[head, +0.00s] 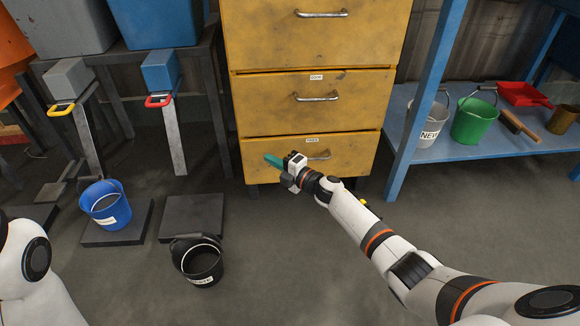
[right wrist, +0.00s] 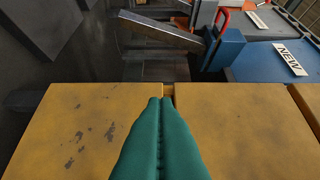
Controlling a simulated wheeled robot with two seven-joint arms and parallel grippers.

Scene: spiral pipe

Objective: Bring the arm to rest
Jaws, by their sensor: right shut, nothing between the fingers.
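My right gripper (head: 272,161) reaches in from the lower right in the head view, in front of the bottom drawer of the yellow cabinet (head: 313,105). Its teal fingers are together and point left, with nothing between them. In the right wrist view the closed teal fingers (right wrist: 160,101) point away over a yellow surface. I cannot tell whether they touch the cabinet. The drawer handle (head: 319,155) is just right of the gripper. At the left edge of the head view a white part of my left arm shows, but its gripper is out of the picture.
A blue bucket (head: 105,204) stands on a dark plate at the left. A black bucket (head: 201,262) is on the floor. The blue shelf (head: 395,130) at the right holds a grey bucket (head: 428,124) and a green bucket (head: 474,120). Floor between black bucket and arm is clear.

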